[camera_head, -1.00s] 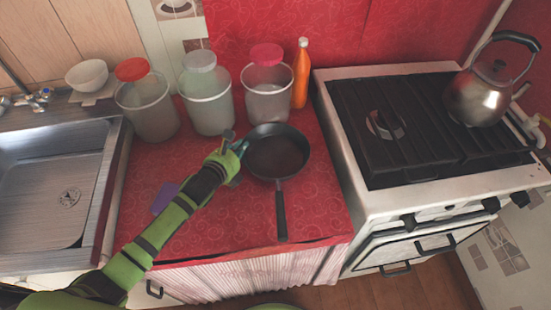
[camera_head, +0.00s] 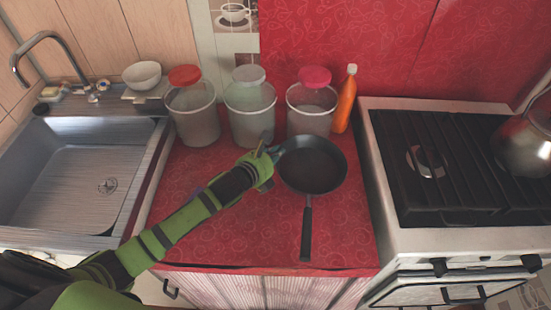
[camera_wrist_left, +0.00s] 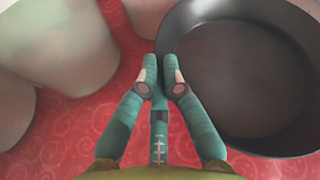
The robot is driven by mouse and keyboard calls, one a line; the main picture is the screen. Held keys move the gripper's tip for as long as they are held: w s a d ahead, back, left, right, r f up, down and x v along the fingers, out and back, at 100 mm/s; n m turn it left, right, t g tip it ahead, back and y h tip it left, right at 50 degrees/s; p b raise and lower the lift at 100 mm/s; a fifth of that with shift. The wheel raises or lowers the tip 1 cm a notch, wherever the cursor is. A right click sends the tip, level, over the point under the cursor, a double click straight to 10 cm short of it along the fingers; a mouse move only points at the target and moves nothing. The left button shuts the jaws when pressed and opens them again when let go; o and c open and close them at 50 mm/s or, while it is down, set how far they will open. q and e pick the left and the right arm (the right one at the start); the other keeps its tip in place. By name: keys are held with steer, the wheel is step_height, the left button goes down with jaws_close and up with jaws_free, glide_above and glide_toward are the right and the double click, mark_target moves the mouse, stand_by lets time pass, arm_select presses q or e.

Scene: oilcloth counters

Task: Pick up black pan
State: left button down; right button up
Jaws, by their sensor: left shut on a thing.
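The black pan (camera_head: 313,166) is over the red counter, with its handle pointing toward the front edge. I cannot tell whether it touches the counter. My left gripper (camera_head: 274,152) is at the pan's left rim, its arm reaching in from the lower left. In the left wrist view, the gripper's teal fingers (camera_wrist_left: 162,70) are closed together on the rim of the pan (camera_wrist_left: 250,70), which fills the right side. My right gripper is not in view.
Several lidded jars (camera_head: 250,112) and an orange bottle (camera_head: 345,100) stand behind the pan. A sink (camera_head: 75,170) is at the left. A stove (camera_head: 440,165) with a metal kettle (camera_head: 528,140) is at the right. The counter's front is clear.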

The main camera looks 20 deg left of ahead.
arm_select(q)
step_height(320, 180, up, 14)
steer(key=shift+f, duration=0.2)
stand_by(0.6)
